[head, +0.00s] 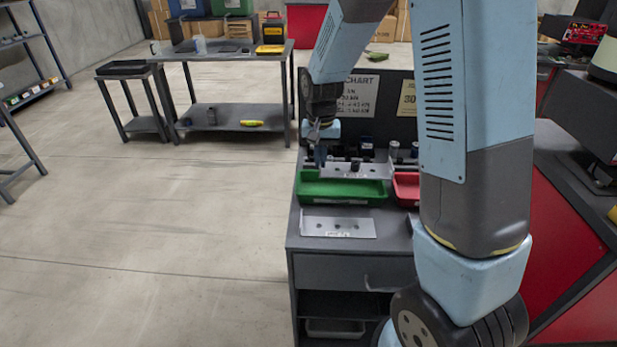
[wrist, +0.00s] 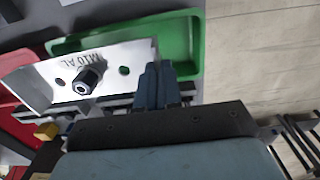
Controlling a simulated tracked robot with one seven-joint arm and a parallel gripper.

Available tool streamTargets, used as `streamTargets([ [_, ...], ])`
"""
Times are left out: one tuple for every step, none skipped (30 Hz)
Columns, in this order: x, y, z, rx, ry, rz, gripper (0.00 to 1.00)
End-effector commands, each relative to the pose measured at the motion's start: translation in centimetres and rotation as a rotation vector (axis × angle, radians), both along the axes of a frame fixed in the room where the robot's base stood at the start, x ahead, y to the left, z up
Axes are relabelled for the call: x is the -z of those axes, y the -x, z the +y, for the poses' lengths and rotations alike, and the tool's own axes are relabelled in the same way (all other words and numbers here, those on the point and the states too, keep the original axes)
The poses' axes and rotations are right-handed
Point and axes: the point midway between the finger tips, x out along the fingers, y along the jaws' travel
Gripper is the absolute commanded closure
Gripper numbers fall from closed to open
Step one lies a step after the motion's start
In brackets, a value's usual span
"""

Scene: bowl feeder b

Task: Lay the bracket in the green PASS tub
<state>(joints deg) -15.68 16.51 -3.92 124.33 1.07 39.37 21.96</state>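The silver bracket (head: 345,171) is above the back part of the green tub (head: 340,197). In the wrist view, the bracket (wrist: 113,72) has holes, engraved lettering and a dark hexagonal fitting, and covers part of the green tub (wrist: 187,45). My gripper (head: 320,154) is at the bracket's left end in the head view. In the wrist view, its blue-grey fingers (wrist: 155,87) close on that end. Whether the bracket touches the tub's rim is hard to tell.
A red tub (head: 405,188) stands right of the green one, partly behind my arm. A similar silver plate with holes (head: 338,227) lies on the bench in front. Small dark items (head: 366,147) stand behind the tubs. Open floor lies left.

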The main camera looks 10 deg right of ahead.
Motion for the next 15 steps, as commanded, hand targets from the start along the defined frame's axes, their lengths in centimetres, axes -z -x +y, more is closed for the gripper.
streamTargets([
  [1.0, -0.3, 0.5, -0.001, 0.001, 0.004, 1.0],
  [1.5, -0.5, 0.8, -0.001, 0.002, 0.005, 1.0],
  [2.0, -0.8, 1.2, -0.002, 0.001, 0.003, 1.0],
  [2.4, -1.0, 1.5, -0.002, 0.001, 0.003, 1.0],
  [2.8, -1.2, 1.8, -0.002, 0.001, 0.003, 1.0],
  [3.2, -1.4, 2.1, -0.001, 0.001, 0.003, 1.0],
  [3.5, -1.5, 2.2, -0.001, 0.002, 0.002, 1.0],
  [3.7, -1.7, 2.4, 0.0, 0.002, 0.002, 1.0],
  [4.0, -1.8, 2.6, 0.0, 0.001, 0.001, 1.0],
  [4.1, -1.9, 2.7, 0.0, 0.001, 0.001, 1.0],
  [4.2, -2.0, 2.7, 0.0, 0.001, 0.0, 1.0],
  [4.3, -2.0, 2.8, 0.0, 0.001, 0.0, 1.0],
  [4.4, -2.0, 2.9, 0.0, 0.001, 0.001, 1.0],
  [4.5, -2.1, 2.9, 0.0, 0.001, 0.001, 1.0],
  [4.7, -2.1, 3.1, 0.0, 0.001, 0.002, 1.0],
])
